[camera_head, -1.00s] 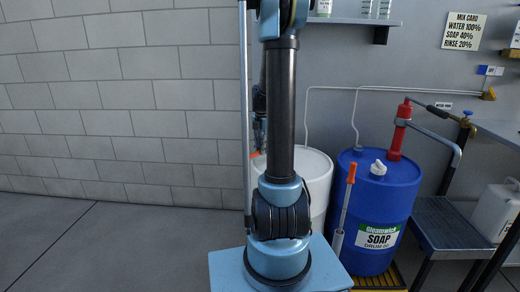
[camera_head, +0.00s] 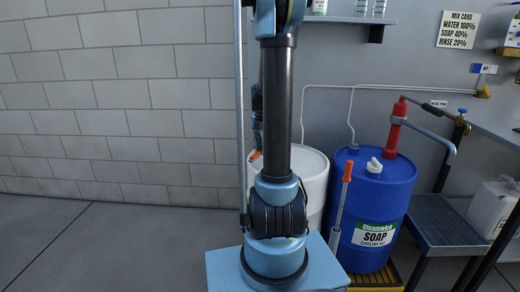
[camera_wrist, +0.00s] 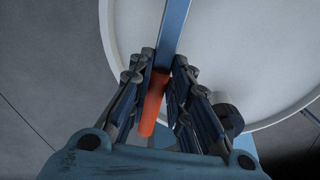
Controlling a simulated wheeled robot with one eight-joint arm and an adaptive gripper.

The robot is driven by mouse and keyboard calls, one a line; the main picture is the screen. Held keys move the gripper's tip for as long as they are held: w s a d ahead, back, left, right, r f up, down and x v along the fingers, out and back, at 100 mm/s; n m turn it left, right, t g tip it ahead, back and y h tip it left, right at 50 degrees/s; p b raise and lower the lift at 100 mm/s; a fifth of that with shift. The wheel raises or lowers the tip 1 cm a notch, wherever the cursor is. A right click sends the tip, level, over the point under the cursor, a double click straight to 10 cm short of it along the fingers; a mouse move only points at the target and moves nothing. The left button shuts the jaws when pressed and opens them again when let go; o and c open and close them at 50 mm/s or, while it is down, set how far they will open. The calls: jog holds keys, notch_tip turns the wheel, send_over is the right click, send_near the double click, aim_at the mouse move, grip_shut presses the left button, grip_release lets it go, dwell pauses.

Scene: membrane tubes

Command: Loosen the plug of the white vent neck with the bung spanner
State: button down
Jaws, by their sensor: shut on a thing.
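My gripper (camera_wrist: 162,85) is shut on the orange handle (camera_wrist: 152,108) of a tool, which I take to be the bung spanner. A blue-grey bar (camera_wrist: 174,25) runs on from between the fingers over the white drum top (camera_wrist: 225,60); I cannot tell whether it is the tool's shaft. In the head view a bit of orange (camera_head: 255,155) shows beside the white drum (camera_head: 314,175), mostly hidden by my arm. A dark round part (camera_wrist: 228,118) lies by the right finger; I cannot tell whether it is a neck. No plug is clearly visible on the white drum.
A blue soap drum (camera_head: 385,205) stands right of the white drum, with a white fitting (camera_head: 375,165) and a red pump (camera_head: 394,135). Another orange-handled tool (camera_head: 347,172) stands upright in front. A bench (camera_head: 480,120) and step (camera_head: 440,225) are at right; open floor is at left.

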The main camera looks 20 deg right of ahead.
jog(key=shift+d, duration=0.1)
jog(key=shift+s+d+n, duration=0.45)
jog(key=shift+d+n, duration=0.1)
jog(key=shift+n, duration=0.25)
jog(key=shift+a, duration=0.1)
jog(key=shift+w+a+m, duration=0.3)
jog(key=shift+a+m, duration=0.05)
jog(key=shift+m, duration=0.15)
